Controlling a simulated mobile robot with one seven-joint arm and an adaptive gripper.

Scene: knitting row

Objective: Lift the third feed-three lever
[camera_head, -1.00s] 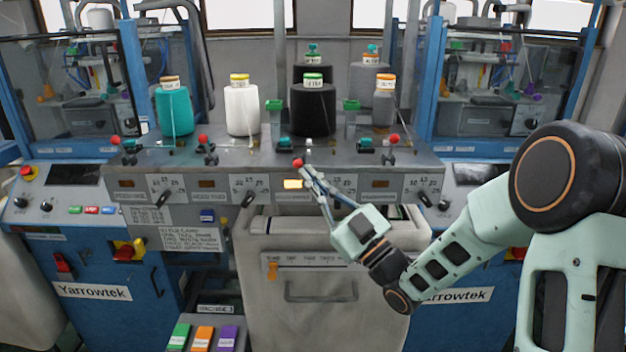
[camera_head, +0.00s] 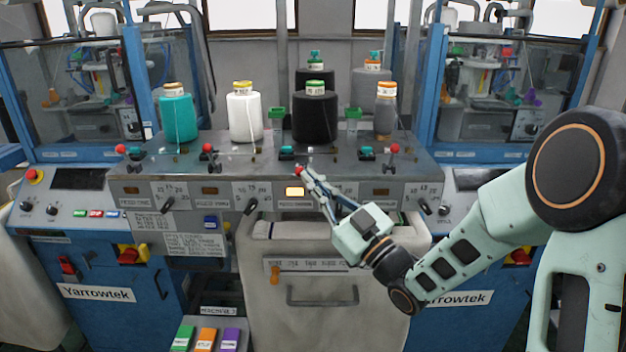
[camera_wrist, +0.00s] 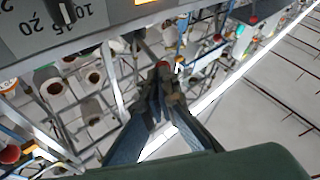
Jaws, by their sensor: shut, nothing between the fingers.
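The third lever's red knob (camera_head: 299,170) is at the tip of my gripper (camera_head: 307,174) in the head view, lower than the other lever knobs. In the wrist view the closed fingertips (camera_wrist: 165,88) are right beside a red knob (camera_wrist: 162,66). My gripper is shut with nothing between its fingers. It reaches the knob from the lower right; I cannot tell whether they touch. The fingers partly hide the lever's stem. The lamp (camera_head: 294,192) below the third lever glows yellow.
Other red-knobbed levers stand left (camera_head: 208,148) and right (camera_head: 395,148) on the grey panel. A black yarn cone (camera_head: 315,118) and a white cone (camera_head: 244,117) stand behind. Black dial knobs (camera_head: 250,206) stick out from the panel front. A pale bin (camera_head: 310,270) is below.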

